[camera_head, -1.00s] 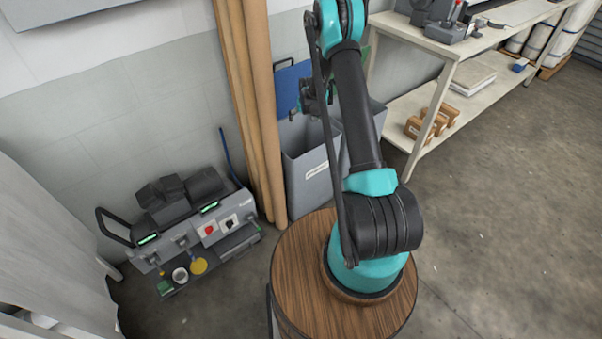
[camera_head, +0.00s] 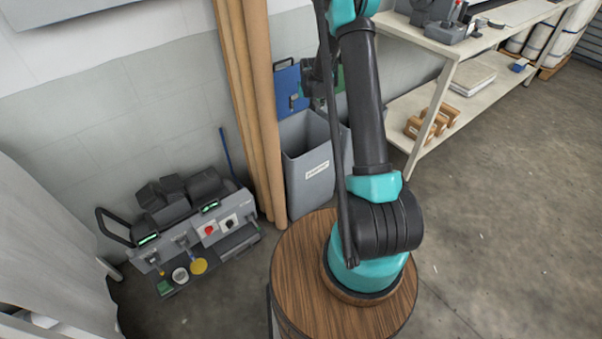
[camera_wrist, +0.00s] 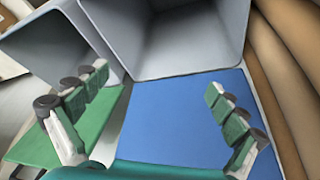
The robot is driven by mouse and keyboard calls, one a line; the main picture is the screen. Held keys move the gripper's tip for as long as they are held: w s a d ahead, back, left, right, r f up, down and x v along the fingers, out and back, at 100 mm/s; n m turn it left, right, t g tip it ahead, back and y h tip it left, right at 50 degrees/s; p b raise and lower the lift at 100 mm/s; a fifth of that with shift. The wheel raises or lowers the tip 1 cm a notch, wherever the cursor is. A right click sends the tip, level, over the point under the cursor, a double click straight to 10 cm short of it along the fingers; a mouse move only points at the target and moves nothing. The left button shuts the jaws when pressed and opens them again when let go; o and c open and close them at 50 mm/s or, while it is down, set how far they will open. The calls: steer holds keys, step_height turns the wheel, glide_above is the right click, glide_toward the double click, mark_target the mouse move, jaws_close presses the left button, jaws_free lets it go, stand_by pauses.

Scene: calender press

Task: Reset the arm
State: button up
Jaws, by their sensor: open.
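My gripper (camera_wrist: 156,80) is open and empty in the wrist view, its two fingers spread wide apart. It faces the open grey bin (camera_wrist: 190,45) and its blue panel (camera_wrist: 175,130), with a green panel (camera_wrist: 30,145) at left. In the head view, my arm rises from the round wooden-topped stand and leaves the top of the picture. My gripper is mostly hidden behind the arm there, near the blue panel (camera_head: 288,88) above the grey bin (camera_head: 308,175).
Tall brown tubes (camera_head: 262,120) lean on the wall left of the bin. A grey machine (camera_head: 195,220) with red and white switches stands at left. A workbench (camera_head: 440,50) with small boxes (camera_head: 425,125) on its lower shelf is at right. The floor at right is clear.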

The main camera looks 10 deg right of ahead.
steer(key=shift+v, duration=0.75)
steer(key=s+d+r, duration=0.1)
steer(key=s+r, duration=0.5)
steer(key=s, duration=0.4)
steer(key=s+d+r, duration=0.1)
steer(key=s+r, duration=0.6)
steer(key=s, duration=0.3)
steer(key=s+f, duration=0.1)
steer(key=s, duration=2.3)
steer(key=shift+d, duration=0.25)
